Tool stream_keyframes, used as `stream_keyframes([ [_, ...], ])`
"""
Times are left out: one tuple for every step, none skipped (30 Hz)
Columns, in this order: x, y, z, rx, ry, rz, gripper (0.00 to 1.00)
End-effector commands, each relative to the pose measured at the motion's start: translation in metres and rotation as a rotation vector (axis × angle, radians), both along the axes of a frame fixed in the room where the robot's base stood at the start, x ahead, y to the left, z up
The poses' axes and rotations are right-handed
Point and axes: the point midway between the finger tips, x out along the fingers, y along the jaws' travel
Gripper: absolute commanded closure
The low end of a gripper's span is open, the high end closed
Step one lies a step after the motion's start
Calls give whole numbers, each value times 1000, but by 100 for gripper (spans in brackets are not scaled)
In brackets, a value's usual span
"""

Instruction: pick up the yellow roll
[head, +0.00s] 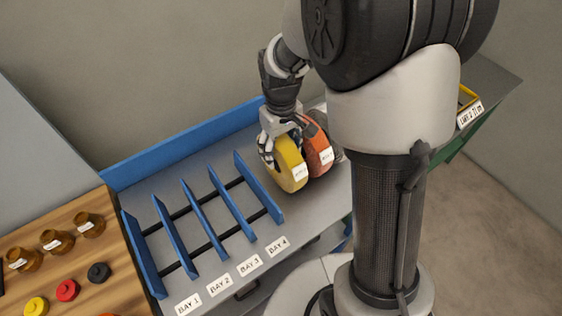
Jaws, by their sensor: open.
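The yellow roll (288,165) stands on edge on the grey bench, to the right of the bay rack. It carries a small white label. An orange roll (316,145) with a white label stands right beside it. My gripper (279,146) is at the top of the yellow roll, with one finger on its left side and the other around its upper right, near the orange roll. The gripper is open. The far finger is partly hidden, and I cannot tell whether either finger touches the roll.
A rack of blue dividers (205,218) with bays labelled 1 to 4 stands left of the rolls. A blue rail (182,145) runs along the back. A wooden board (50,262) holds amber jars and coloured knobs. A yellow-rimmed tray (467,97) is at the far right.

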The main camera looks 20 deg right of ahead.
Motion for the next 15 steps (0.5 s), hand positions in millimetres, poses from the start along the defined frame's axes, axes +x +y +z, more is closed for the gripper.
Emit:
stream_keyframes([
  [0, 0, -8, 0, 2, 0, 40],
  [0, 0, -11, 0, 2, 0, 40],
  [0, 0, -13, 0, 0, 0, 40],
  [1, 0, -14, 0, 0, 0, 40],
  [1, 0, -14, 0, -1, 0, 40],
  [1, 0, -14, 0, -1, 0, 40],
  [1, 0, -14, 0, -1, 0, 40],
  [1, 0, -14, 0, -1, 0, 40],
  [1, 0, -14, 0, -1, 0, 40],
  [1, 0, -14, 0, -1, 0, 40],
  [1, 0, -14, 0, -1, 0, 40],
  [1, 0, -14, 0, -1, 0, 43],
  [1, 0, -13, 0, -1, 0, 45],
  [1, 0, -13, 0, -1, 0, 47],
  [1, 0, -13, 0, -1, 0, 49],
])
